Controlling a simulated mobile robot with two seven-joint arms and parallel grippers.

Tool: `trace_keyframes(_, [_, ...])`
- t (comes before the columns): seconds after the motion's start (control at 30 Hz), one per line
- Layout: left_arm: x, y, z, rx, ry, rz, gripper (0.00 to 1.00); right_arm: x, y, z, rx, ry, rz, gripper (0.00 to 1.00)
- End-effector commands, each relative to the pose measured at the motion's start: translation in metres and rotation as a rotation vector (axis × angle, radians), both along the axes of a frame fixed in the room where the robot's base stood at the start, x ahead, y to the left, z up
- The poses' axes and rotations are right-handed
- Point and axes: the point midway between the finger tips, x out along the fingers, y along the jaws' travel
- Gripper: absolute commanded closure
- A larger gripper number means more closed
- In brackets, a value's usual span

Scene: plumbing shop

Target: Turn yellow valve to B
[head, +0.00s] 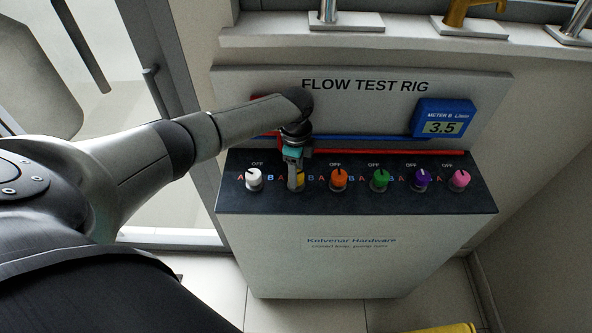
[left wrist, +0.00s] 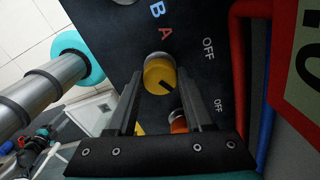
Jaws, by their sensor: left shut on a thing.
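The yellow valve (head: 301,178) is a round knob on the dark sloping panel, second from the left, partly hidden behind my left gripper (head: 294,172) in the head view. In the left wrist view the yellow valve (left wrist: 158,74) sits between the fingertips of my left gripper (left wrist: 160,80), which is shut on it. Its black pointer mark shows on the lower right of its face. The meter (head: 443,119) is labelled METER B and reads 3.5. My right gripper is not in view.
The white valve (head: 254,178) is close on the left and the orange valve (head: 339,178) close on the right. Green (head: 380,180), purple (head: 421,180) and pink (head: 459,179) valves continue the row. Red (head: 390,152) and blue pipes run behind the panel.

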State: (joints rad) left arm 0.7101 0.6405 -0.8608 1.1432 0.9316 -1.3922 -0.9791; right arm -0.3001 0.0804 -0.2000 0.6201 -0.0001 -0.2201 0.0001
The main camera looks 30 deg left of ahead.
Motion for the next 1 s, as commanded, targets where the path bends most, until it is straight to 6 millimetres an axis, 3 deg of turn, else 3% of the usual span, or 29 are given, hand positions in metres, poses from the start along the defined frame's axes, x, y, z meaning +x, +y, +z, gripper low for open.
trace_keyframes(0.33, [0.001, -0.001, 0.0, -0.003, -0.002, -0.007, 1.0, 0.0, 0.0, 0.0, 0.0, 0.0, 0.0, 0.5])
trace_keyframes(0.37, [0.001, -0.001, 0.0, -0.003, -0.002, -0.007, 0.45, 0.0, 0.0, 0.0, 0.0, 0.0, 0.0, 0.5])
trace_keyframes(0.6, [0.0, -0.001, 0.0, -0.001, -0.001, -0.005, 0.18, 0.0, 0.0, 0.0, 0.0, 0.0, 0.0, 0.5])
trace_keyframes(0.87, [0.0, 0.0, 0.001, -0.001, -0.001, -0.003, 0.18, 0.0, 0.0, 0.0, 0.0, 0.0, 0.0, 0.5])
trace_keyframes(1.0, [0.001, 0.0, 0.012, 0.0, -0.002, -0.003, 0.18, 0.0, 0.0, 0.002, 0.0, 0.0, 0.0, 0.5])
